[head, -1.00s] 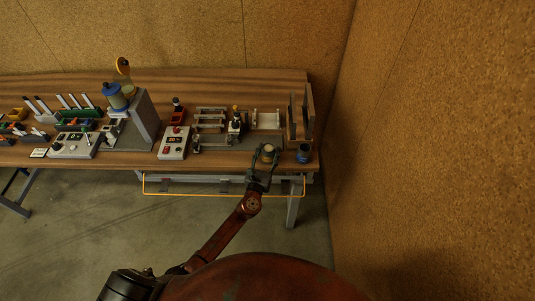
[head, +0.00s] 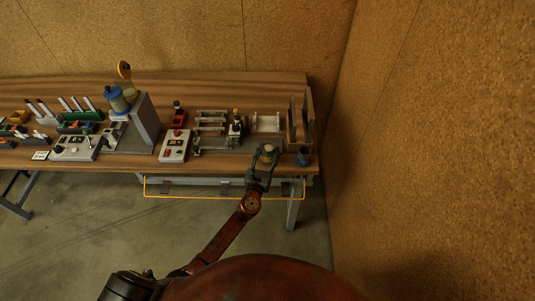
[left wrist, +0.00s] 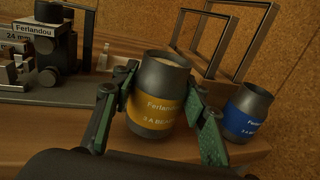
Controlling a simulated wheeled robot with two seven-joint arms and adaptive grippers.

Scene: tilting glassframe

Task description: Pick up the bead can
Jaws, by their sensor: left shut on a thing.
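The bead can (left wrist: 157,95) is a dark grey can with a yellow label reading "Ferlandou" and "3 A BEAD", partly cut off. It also shows in the head view as a small pale-topped can (head: 268,151) near the bench's front edge. My left gripper (left wrist: 165,98) has one green-padded finger on each side of the can and is shut on it. In the head view the left gripper (head: 265,160) reaches in from the front. The can looks slightly tilted in the left wrist view; whether its base touches the bench is unclear. My right gripper is not in view.
A similar can with a blue label (left wrist: 248,112) stands close by on the right, also in the head view (head: 304,155). Upright frames (left wrist: 228,38) stand behind. A fixture (head: 236,126) and a control box (head: 174,146) are to the left on the wooden bench (head: 110,162).

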